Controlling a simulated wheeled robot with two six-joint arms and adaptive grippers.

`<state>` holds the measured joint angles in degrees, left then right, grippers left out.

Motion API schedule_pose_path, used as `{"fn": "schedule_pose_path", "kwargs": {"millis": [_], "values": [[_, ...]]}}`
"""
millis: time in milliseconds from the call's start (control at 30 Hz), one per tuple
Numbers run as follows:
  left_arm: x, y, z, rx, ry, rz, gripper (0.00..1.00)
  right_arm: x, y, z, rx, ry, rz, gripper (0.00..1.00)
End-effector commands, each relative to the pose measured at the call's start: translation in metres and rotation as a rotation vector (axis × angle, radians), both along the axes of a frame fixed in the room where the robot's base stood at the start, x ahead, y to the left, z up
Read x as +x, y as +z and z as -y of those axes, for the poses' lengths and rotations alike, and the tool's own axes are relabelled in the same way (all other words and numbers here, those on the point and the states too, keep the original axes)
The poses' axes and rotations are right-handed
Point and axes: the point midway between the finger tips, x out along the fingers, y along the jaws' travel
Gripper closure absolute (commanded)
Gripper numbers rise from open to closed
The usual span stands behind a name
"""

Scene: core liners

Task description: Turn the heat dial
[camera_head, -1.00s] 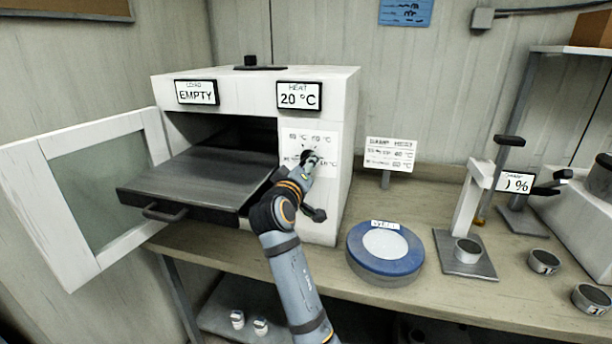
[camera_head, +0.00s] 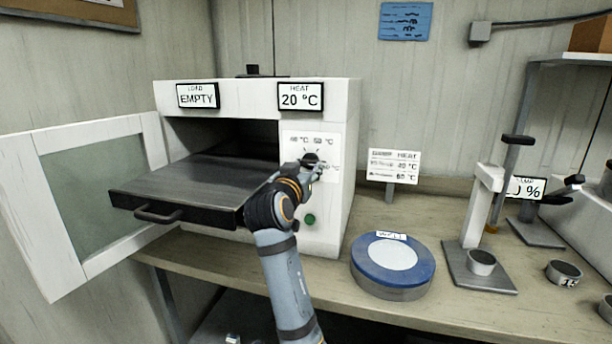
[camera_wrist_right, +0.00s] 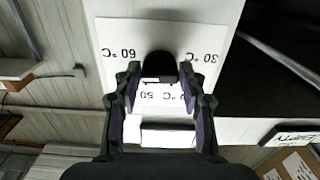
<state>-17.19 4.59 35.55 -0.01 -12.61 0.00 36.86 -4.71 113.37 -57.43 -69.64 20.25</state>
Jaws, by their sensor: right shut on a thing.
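The heat dial (camera_head: 311,157) is a black knob on the white panel at the oven's front right, with temperature marks around it. The heat display (camera_head: 300,96) reads 20 °C. My right gripper (camera_head: 309,165) is at the dial and partly covers it in the head view. In the right wrist view, its fingers (camera_wrist_right: 160,78) stand on both sides of the black dial (camera_wrist_right: 160,63) and are shut on it. The dial's exact pointer direction is hard to tell. My left gripper is not in view.
The oven door (camera_head: 95,200) stands open at left. A dark tray (camera_head: 190,185) sticks out of the oven. A green button (camera_head: 310,220) is below the dial. A sign (camera_head: 394,166), a blue round device (camera_head: 393,287) and a press stand (camera_head: 482,215) are to the right.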

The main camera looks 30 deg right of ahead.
Motion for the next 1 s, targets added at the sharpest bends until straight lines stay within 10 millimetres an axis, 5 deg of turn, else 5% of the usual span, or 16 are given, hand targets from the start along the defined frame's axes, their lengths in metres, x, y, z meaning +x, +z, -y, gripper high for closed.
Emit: {"fn": "schedule_pose_path", "kwargs": {"millis": [667, 700, 833, 1000], "values": [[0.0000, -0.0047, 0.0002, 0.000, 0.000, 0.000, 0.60, 0.0005, 0.0001, -0.0004, 0.036, 0.001, 0.041, 0.90], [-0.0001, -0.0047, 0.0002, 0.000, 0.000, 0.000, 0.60, 0.0005, 0.0000, -0.0004, 0.036, 0.001, 0.041, 0.53], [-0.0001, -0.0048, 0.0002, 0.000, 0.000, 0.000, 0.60, 0.0004, 0.0000, -0.0003, 0.036, 0.001, 0.040, 0.36], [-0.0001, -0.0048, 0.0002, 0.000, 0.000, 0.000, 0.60, 0.0004, 0.0000, -0.0003, 0.034, 0.000, 0.040, 0.36]]}}
